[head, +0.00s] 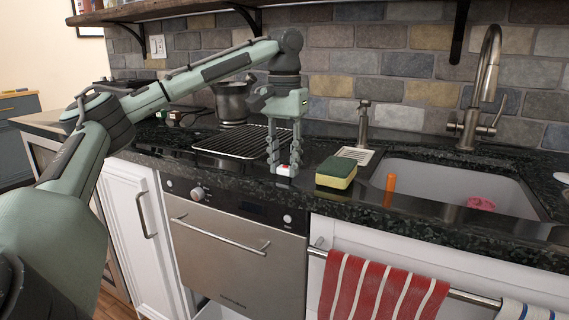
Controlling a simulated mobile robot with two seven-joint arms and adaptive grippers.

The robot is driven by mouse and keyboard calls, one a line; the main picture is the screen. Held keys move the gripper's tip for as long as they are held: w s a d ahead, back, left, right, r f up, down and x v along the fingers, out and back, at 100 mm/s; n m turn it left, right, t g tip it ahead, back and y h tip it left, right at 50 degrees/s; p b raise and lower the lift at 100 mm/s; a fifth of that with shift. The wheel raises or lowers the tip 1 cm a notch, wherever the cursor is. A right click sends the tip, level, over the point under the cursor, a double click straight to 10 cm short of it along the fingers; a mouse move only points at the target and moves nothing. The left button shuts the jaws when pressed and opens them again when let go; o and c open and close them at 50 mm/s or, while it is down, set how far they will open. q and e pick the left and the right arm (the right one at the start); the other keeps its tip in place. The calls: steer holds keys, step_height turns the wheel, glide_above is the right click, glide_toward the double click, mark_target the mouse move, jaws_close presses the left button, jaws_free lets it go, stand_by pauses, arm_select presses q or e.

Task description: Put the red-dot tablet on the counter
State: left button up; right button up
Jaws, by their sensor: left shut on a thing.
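My left gripper (284,168) reaches down from above at the front of the dark stone counter (225,178). Its fingers are shut on a small white tablet with a red spot (286,171). The tablet is at or just above the counter top, near the front edge; I cannot tell whether it touches. The fingers hide part of it. My right gripper is not in view.
A black wire rack (232,143) lies left of the gripper. A green and yellow sponge (336,172) is close on the right. The sink (455,190), with an orange object (390,184) at its edge, is farther right. A metal pot (232,102) stands behind.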

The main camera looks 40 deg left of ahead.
mark_target(285, 167)
arm_select(q)
steer(key=shift+f, duration=0.1)
steer(key=o, duration=0.8)
steer(key=shift+o, duration=0.2)
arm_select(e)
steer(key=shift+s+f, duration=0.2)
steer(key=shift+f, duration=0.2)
arm_select(q)
step_height(285, 167, up, 4)
steer(key=shift+r+p, duration=0.2)
steer(key=shift+p, duration=0.25)
step_height(285, 167, up, 3)
steer(key=shift+r+p, duration=0.1)
steer(key=shift+p, duration=0.85)
steer(key=shift+r, duration=2.35)
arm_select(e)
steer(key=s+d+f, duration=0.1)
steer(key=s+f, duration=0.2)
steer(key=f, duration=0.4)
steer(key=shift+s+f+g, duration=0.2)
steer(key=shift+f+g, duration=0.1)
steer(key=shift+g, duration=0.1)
